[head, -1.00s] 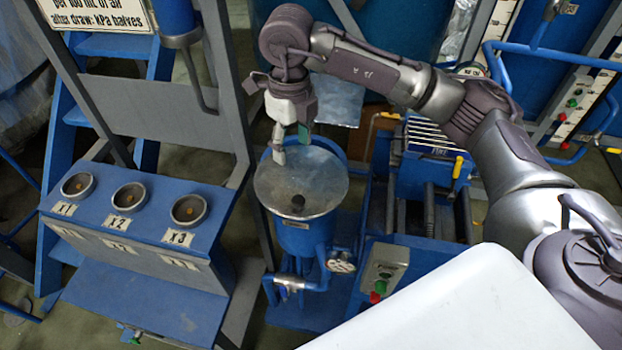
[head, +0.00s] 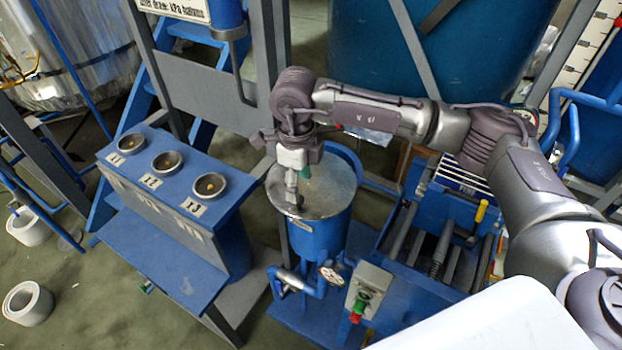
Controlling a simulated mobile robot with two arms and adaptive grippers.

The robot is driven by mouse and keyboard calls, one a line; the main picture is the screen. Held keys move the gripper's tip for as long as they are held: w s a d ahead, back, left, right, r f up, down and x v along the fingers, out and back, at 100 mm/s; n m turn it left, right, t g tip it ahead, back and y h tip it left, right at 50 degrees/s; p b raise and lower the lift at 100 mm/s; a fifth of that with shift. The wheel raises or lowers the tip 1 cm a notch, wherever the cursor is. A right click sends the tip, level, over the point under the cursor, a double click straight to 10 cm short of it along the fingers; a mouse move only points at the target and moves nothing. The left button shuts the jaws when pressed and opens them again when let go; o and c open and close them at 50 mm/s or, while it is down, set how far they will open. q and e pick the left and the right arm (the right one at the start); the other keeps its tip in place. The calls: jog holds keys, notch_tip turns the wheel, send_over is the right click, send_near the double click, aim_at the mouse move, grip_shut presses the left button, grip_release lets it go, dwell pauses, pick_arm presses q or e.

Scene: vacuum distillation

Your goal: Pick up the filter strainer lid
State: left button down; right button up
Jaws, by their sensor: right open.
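The filter strainer lid (head: 330,187) is a round, flat grey metal disc on top of the blue cylindrical strainer body (head: 318,236). The lid's dark centre knob is mostly hidden behind the fingertips. I cannot tell whether the fingers touch the lid. My left gripper is out of view.
A blue bench with three round cups (head: 167,162) stands to the left. A blue rack (head: 455,195) with rods stands right of the strainer. A control box (head: 368,290) with green and red buttons stands in front. White rings (head: 27,303) lie on the floor at left.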

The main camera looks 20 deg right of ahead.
jog(key=shift+s+f, duration=0.1)
jog(key=shift+f, duration=0.5)
jog(key=f+p, duration=0.2)
jog(key=f, duration=0.1)
jog(key=f+p, duration=0.1)
jog(key=shift+w+a+f, duration=0.15)
jog(key=shift+w+a, duration=0.05)
jog(key=shift+w, duration=0.05)
jog(key=shift+f, duration=0.4)
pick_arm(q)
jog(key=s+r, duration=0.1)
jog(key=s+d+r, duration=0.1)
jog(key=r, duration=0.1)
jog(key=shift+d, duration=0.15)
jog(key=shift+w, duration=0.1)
pick_arm(e)
jog(key=shift+c, duration=0.2)
jog(key=shift+c, duration=1.3)
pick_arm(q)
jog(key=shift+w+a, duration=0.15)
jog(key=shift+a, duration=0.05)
pick_arm(e)
grip_shut()
